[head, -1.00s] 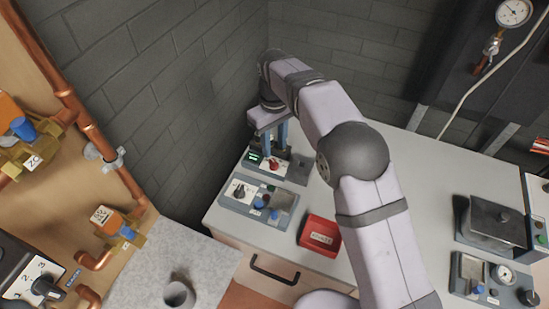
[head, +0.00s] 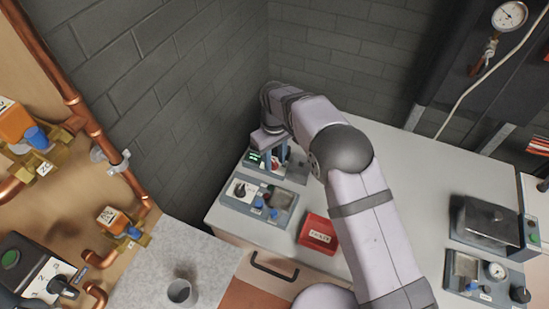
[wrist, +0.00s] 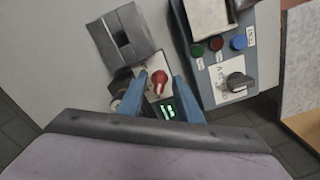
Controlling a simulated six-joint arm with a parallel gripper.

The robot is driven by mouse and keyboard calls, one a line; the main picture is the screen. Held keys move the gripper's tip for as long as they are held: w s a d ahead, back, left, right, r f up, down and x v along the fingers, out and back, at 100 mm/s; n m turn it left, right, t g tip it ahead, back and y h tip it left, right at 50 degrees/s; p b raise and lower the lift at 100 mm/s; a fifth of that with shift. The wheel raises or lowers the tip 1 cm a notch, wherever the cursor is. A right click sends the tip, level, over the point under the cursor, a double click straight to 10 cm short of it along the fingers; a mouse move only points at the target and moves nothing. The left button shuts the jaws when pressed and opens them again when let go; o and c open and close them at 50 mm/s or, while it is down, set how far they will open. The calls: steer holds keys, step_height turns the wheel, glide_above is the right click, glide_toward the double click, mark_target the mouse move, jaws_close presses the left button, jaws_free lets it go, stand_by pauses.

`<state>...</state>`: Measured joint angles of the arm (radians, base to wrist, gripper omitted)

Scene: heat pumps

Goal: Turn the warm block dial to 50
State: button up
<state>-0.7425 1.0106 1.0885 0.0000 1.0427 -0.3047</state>
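A red dial (wrist: 160,80) sits on a white plate on a small unit with a lit green display (wrist: 167,111) and a dark metal block (wrist: 126,37). No label on this unit is readable, so I cannot confirm its name or the dial's setting. The display also shows in the head view (head: 253,158). My gripper (wrist: 160,77) has its two blue fingers on either side of the red dial, apparently with gaps. In the head view my gripper (head: 275,165) is down low at the unit, partly hiding the dial.
A second unit (head: 238,202) with a black knob (wrist: 237,82) and coloured buttons stands close beside. The brick wall is close behind and left. The counter (head: 385,150) is clear beyond my arm.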

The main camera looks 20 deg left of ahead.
jaws_close()
steer(key=shift+m, duration=0.3)
steer(key=m+b, duration=0.1)
steer(key=m, duration=0.4)
steer(key=shift+a, duration=0.1)
steer(key=m, duration=0.6)
steer(key=shift+a+r+b, duration=0.1)
steer(key=shift+b, duration=0.3)
steer(key=m, duration=0.6)
steer(key=shift+a, duration=0.1)
steer(key=m, duration=0.6)
steer(key=shift+w, duration=0.15)
steer(key=shift+m, duration=0.3)
